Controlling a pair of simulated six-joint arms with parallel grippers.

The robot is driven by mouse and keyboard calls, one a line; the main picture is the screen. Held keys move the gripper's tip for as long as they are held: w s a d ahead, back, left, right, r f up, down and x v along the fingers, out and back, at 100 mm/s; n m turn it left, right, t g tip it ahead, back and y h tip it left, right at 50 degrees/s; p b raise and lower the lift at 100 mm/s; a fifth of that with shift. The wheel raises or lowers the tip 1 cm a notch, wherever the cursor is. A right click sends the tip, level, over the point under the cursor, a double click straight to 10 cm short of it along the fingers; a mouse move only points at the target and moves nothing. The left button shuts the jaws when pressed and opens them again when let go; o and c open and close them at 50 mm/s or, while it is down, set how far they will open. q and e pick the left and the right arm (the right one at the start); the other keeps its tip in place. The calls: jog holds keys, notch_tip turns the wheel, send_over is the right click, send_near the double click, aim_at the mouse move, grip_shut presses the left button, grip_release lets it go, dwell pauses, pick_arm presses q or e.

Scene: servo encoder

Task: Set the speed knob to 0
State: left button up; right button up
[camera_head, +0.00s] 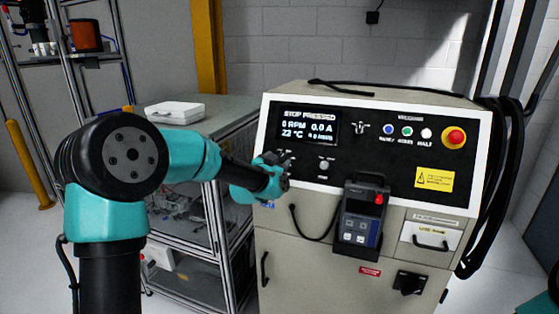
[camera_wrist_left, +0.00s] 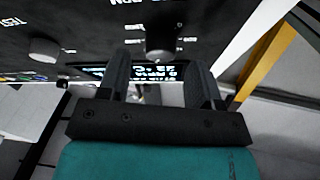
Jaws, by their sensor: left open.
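The control panel (camera_head: 372,150) is on the front of a beige cabinet. My left gripper (camera_head: 280,168) is at the panel's lower left, below the display (camera_head: 308,128). In the wrist view my left gripper (camera_wrist_left: 158,75) is open, with a round dark knob (camera_wrist_left: 160,49) between its fingertip ends. I cannot tell whether the fingers touch it. In the head view the gripper hides this knob. A second knob (camera_head: 323,165) is to its right; it also shows in the wrist view (camera_wrist_left: 43,49). Pointer positions are not readable. The display reads "STOP PRESSED" and 0 RPM.
A red emergency button (camera_head: 454,138) is at the panel's upper right. A handheld unit (camera_head: 364,215) hangs in front of the panel's lower edge, with a cable beside it. A glass-sided bench (camera_head: 225,115) with a white case (camera_head: 175,112) stands at the left.

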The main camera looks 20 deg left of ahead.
aim_at(282, 158)
pick_arm(q)
jog(key=shift+w, duration=1.05)
jog(key=c, duration=0.9)
